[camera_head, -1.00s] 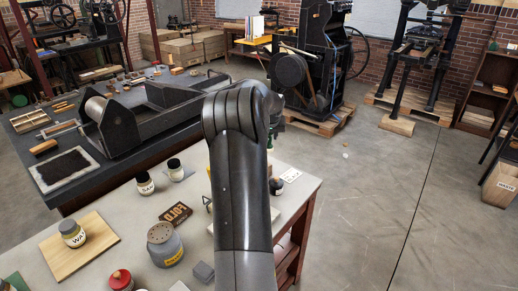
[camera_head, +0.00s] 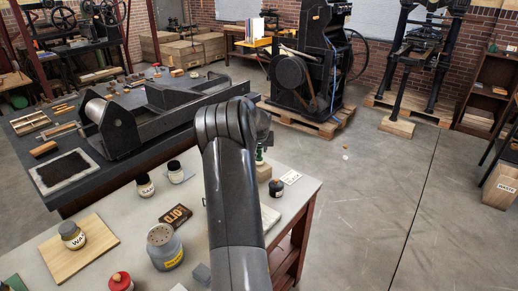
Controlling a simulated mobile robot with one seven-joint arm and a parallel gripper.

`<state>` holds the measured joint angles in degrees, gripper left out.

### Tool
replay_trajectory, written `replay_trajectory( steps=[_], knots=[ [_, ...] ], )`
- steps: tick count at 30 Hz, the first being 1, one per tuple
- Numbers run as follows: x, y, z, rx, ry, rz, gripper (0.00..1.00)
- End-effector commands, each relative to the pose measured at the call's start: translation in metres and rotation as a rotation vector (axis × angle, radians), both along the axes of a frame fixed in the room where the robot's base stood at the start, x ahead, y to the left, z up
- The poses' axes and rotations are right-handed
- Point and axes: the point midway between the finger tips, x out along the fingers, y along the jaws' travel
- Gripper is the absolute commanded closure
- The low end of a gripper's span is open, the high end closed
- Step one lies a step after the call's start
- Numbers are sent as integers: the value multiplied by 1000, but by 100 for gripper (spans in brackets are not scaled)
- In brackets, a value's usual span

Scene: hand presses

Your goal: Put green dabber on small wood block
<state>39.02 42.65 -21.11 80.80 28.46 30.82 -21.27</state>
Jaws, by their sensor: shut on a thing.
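A small dark green object (camera_head: 259,156), which looks like the green dabber, shows just right of my arm. It is upright directly above a small wood block (camera_head: 264,173) on the near table. Its base appears at or very close to the block's top; I cannot tell whether they touch. My arm's big dark link covers the left side of both. My gripper is hidden behind the arm, so its fingers and their hold on the dabber do not show.
On the near table (camera_head: 137,205) stand a wax jar (camera_head: 72,235) on a wooden board, a grey shaker can (camera_head: 164,247), a red-topped jar (camera_head: 120,281) and a dark bottle (camera_head: 276,187) right of the block. A FOLD sign (camera_head: 176,214) lies left of my arm.

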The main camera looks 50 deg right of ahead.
Motion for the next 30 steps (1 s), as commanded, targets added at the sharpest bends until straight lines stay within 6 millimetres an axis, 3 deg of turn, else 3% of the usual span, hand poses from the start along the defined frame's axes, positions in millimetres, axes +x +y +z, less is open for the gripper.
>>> replay_trajectory(
  steps=[1, 2, 9, 20, 25, 30],
  knots=[
    [0, 0, -2, 0, 0, 0, 90],
    [0, 0, -2, 0, 0, 0, 63],
    [0, 0, -1, 1, 1, 0, 43],
    [0, 0, 1, 0, 0, 0, 43],
    [-5, 6, 16, 0, -1, 0, 43],
    [-15, 19, 45, -1, -2, 1, 43]
  ],
)
